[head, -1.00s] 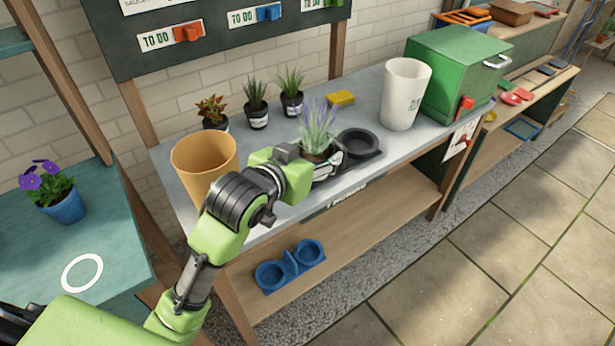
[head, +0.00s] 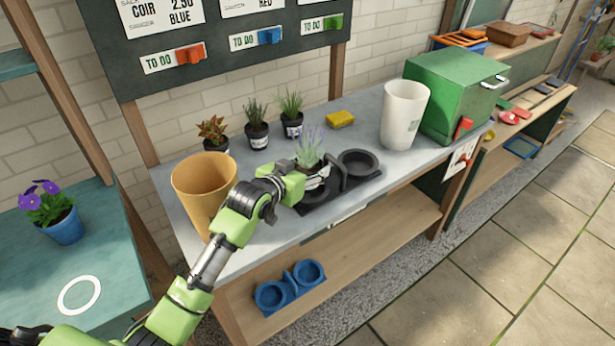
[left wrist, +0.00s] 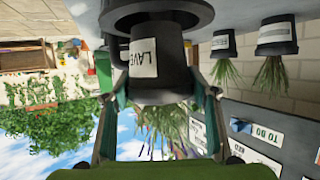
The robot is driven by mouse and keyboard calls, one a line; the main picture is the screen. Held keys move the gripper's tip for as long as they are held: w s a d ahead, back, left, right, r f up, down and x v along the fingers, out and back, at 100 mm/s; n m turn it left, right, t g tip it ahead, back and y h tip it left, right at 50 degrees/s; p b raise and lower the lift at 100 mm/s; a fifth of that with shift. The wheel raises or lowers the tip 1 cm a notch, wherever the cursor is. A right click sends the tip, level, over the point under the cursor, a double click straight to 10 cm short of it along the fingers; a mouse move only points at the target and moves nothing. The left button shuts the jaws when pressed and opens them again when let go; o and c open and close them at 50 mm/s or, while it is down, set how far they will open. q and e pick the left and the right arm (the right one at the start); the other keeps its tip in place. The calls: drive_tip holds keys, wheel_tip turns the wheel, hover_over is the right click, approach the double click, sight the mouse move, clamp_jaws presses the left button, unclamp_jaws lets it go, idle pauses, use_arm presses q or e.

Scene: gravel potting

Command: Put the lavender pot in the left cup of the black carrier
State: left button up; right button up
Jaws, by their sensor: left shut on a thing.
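The lavender pot (head: 316,181) is a black pot with a white label and purple-tipped plant. My left gripper (head: 307,179) is shut on it, with a finger on either side in the left wrist view. The black carrier (head: 350,187) lies on the grey bench, with a handle between its cups. Its right cup (head: 358,162) is empty. The pot is upright at the left cup. In the upside-down left wrist view, the pot's base (left wrist: 155,40) appears inside the cup's ring (left wrist: 150,14). Whether it rests on the bottom is hidden. My right gripper is not in view.
An orange pot (head: 200,180) stands left of the carrier, near my arm. Several small potted plants (head: 257,130) and a yellow sponge (head: 341,119) are behind. A white pot (head: 404,115) and green box (head: 455,90) stand right. A blue carrier (head: 290,287) is on the lower shelf.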

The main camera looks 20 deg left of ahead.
use_arm(q)
drive_tip(key=shift+w+f, duration=0.1)
drive_tip(key=shift+f, duration=1.5)
drive_tip(key=shift+f, duration=0.1)
drive_tip(key=o, duration=1.3)
drive_tip(key=shift+f, duration=0.1)
drive_tip(key=v, duration=1.2)
drive_tip(key=shift+r, duration=0.25)
